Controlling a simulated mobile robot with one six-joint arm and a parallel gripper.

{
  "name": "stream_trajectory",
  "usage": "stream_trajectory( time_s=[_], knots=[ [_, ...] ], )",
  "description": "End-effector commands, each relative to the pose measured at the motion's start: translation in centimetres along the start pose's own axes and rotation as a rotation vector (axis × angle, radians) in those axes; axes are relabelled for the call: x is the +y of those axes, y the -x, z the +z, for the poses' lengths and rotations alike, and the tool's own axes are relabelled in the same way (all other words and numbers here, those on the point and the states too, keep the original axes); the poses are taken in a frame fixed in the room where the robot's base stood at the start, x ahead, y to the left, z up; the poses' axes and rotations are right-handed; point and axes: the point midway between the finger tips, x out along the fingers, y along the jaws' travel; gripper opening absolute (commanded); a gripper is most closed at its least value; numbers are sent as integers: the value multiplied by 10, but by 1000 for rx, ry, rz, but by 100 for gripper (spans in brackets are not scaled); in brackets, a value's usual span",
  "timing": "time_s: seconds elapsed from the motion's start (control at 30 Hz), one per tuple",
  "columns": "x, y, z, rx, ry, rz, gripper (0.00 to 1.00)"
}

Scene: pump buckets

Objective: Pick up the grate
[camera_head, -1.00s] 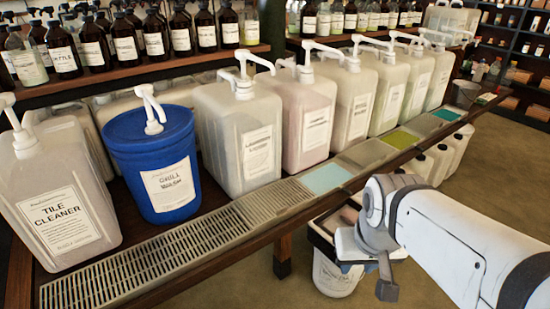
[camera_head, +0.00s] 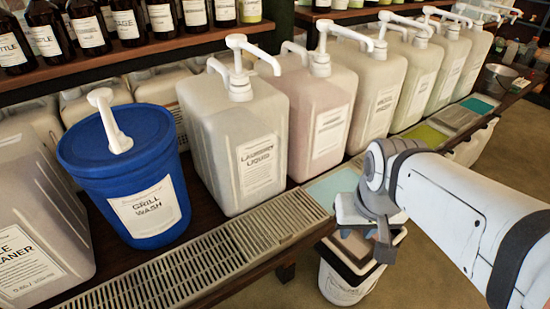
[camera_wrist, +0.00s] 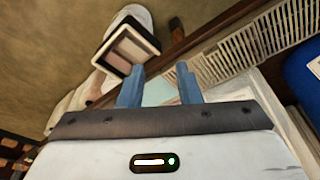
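The grate (camera_head: 190,265) is a long slotted metal strip lying flat along the front of the wooden shelf, below the jugs. A finer ribbed section (camera_head: 283,218) adjoins its right end. In the wrist view the grate (camera_wrist: 245,48) runs across the upper right. My gripper (camera_head: 362,240) is to the right of the grate in the head view, near the shelf's front edge, and not touching the grate. In the wrist view its two blue fingers (camera_wrist: 160,75) stand apart with nothing between them.
A blue bucket labelled grill wash (camera_head: 130,175) and several pump jugs, one labelled laundry liquid (camera_head: 245,130), stand behind the grate. A white bucket (camera_head: 343,285) stands below the shelf, near my gripper. Open floor (camera_head: 450,270) lies in front.

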Motion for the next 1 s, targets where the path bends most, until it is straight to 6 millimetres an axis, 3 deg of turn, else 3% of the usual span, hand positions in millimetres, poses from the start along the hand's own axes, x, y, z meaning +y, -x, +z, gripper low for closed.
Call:
stream_trajectory(
  time_s=[0.13, 0.27, 0.4, 0.6, 0.8, 1.0],
  knots=[
    [-8, -6, -8, -16, -42, -6, 31],
    [-26, -24, -30, -58, -191, -11, 31],
    [-57, -57, -58, -118, -433, 4, 31],
    [-104, -106, -84, -180, -749, 56, 31],
    [-133, -136, -92, -203, -930, 98, 31],
    [-138, -157, -90, -208, -973, 109, 31]
  ],
)
